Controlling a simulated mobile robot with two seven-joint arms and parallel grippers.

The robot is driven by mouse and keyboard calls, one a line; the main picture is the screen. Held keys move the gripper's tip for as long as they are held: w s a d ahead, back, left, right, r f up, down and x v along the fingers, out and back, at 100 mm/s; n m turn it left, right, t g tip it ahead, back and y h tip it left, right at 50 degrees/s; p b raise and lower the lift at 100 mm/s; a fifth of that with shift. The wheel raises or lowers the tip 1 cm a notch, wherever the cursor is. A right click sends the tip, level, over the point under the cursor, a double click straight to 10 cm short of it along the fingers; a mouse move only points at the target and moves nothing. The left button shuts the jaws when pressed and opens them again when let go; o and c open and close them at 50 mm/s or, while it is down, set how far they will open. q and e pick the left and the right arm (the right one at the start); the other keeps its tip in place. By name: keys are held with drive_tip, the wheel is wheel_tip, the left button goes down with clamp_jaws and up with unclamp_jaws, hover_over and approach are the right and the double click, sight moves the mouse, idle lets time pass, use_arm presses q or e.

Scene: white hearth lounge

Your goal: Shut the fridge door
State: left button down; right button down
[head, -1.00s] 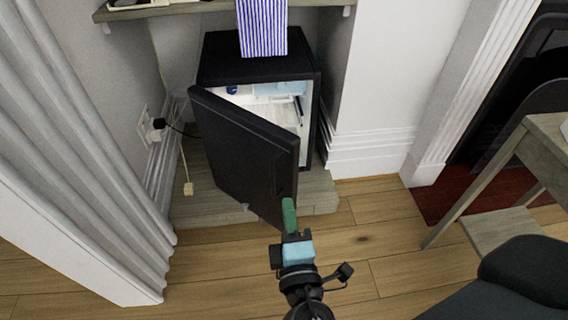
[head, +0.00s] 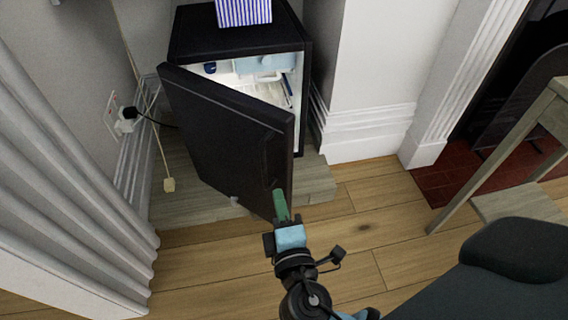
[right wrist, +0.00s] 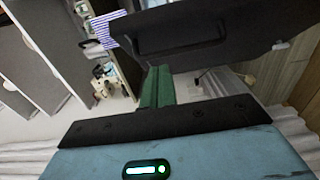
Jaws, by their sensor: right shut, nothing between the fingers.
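The small black fridge (head: 235,42) stands on a low grey wooden plinth. Its black door (head: 225,140) is swung wide open toward me, hinged at the left, and the white lit interior (head: 262,88) shows. My right gripper (head: 281,204) has its green fingers shut and empty. It is at the lower part of the door's free edge, near a recess in the door; I cannot tell whether it touches. In the right wrist view the closed fingers (right wrist: 157,86) point toward the dark door (right wrist: 215,38). My left gripper is not in view.
A white curtain (head: 70,170) is at the left, with a plug and cord (head: 125,120) by the wall. A wooden table (head: 500,150) and dark chair (head: 500,275) are at the right. Wooden floor in front is clear.

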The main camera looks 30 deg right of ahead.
sight(281, 151)
drive_tip(key=shift+w+d+b, duration=0.15)
drive_tip(key=shift+w+d, duration=0.75)
drive_tip(key=shift+w, duration=0.45)
drive_tip(key=shift+w+d+b, duration=0.15)
drive_tip(key=shift+w+d, duration=0.7)
drive_tip(key=shift+w, duration=0.55)
drive_tip(key=shift+w+d+b, duration=0.15)
drive_tip(key=shift+w+d, duration=0.75)
drive_tip(key=shift+w, duration=0.45)
